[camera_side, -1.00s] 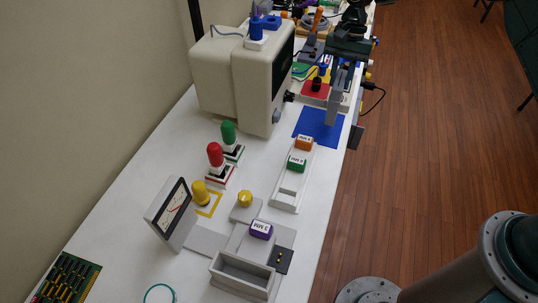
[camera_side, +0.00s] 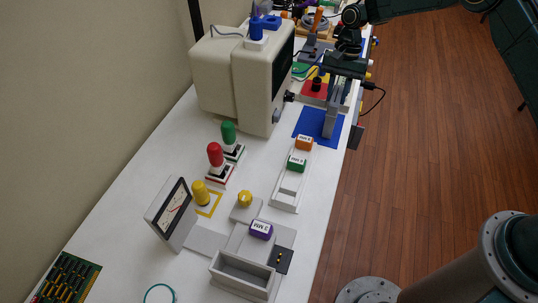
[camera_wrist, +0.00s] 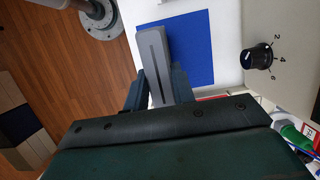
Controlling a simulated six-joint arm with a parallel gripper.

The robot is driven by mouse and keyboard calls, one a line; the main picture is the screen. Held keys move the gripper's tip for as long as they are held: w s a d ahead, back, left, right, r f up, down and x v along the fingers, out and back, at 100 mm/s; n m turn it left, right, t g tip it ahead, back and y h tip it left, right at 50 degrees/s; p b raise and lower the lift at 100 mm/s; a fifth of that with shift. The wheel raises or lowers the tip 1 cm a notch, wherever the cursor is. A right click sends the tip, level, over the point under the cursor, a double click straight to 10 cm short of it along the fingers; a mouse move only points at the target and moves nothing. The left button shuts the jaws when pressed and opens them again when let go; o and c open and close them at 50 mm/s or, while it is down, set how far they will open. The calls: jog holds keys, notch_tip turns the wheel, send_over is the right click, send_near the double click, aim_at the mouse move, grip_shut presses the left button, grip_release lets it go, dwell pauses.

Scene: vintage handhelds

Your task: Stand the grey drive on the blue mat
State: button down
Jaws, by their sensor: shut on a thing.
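My gripper (camera_side: 338,88) is shut on the grey drive (camera_side: 330,122), a slim grey block with a dark slot along one face. I hold it upright over the blue mat (camera_side: 307,125). In the wrist view my gripper's fingers (camera_wrist: 158,86) flank the drive (camera_wrist: 153,58), and the blue mat (camera_wrist: 204,58) shows behind and to its right. The drive's lower end is over the mat in the side view; I cannot tell whether it touches.
A beige monitor (camera_side: 236,80) stands left of the mat. A rack (camera_side: 290,188) with orange and green blocks is close in front of it. A red pad (camera_side: 312,91) lies behind it. The table edge runs along the right, with wooden floor beyond.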

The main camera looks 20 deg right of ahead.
jog(key=shift+f, duration=0.1)
jog(key=c, duration=1.2)
grip_release()
jog(key=shift+o, duration=0.2)
jog(key=shift+v, duration=3.85)
